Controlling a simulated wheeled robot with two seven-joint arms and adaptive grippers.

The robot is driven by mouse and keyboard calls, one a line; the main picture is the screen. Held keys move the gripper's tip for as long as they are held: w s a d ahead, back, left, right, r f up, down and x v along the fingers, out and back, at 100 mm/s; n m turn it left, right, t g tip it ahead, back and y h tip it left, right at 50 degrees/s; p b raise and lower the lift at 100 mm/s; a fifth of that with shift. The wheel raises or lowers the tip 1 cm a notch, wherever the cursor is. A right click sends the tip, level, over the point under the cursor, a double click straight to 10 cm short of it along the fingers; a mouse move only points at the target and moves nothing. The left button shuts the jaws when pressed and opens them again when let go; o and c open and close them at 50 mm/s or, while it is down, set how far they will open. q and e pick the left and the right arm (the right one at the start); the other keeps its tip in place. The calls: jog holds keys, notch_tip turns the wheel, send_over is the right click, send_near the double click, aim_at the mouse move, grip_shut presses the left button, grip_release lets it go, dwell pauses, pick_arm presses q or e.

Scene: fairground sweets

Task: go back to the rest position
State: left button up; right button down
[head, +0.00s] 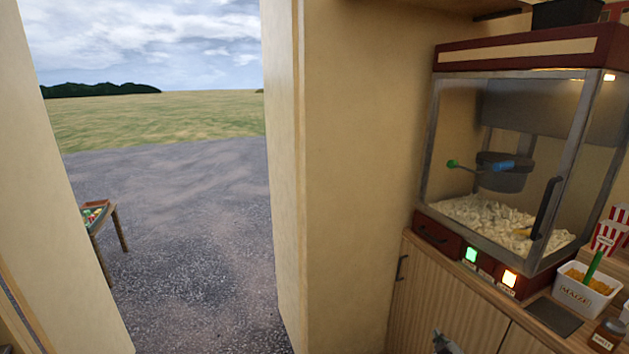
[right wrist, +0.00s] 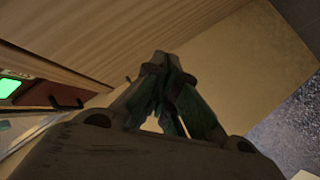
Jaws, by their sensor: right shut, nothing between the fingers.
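My right gripper (head: 443,343) shows only in part at the bottom edge of the head view, in front of the wooden cabinet below the popcorn machine. In the right wrist view its two dark green fingers (right wrist: 165,70) meet at the tips, shut with nothing between them. The fingers appear clear of other things. My left gripper is in neither view.
The popcorn machine (head: 520,150) stands at the right on a wooden cabinet (head: 445,300). A white tub (head: 588,292), a jar (head: 607,335) and striped boxes (head: 609,235) are beside it. An open doorway at the left leads to gravel (head: 180,230) and a small table (head: 119,228).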

jog(key=s+a+f+m+g+y, duration=0.1)
jog(key=s+f+g, duration=0.1)
jog(key=s+f, duration=0.7)
jog(key=s+a+f+m+g, duration=0.2)
jog(key=s+f, duration=0.4)
jog(key=f, duration=0.6)
jog(key=s+a+f+m+g+y, duration=0.1)
jog(key=s+f+g, duration=0.1)
jog(key=s+f, duration=0.7)
jog(key=s+a+f+g, duration=0.2)
jog(key=s+f, duration=0.3)
jog(key=s, duration=0.5)
jog(key=s+a+f+g, duration=0.2)
jog(key=s+a+f, duration=0.1)
jog(key=s, duration=0.8)
jog(key=s+a+f+g, duration=0.2)
jog(key=s+f, duration=0.4)
jog(key=s, duration=0.5)
jog(key=shift+s+a+f+y, duration=0.2)
jog(key=shift+a+f+y, duration=0.05)
jog(key=shift+f+y, duration=0.1)
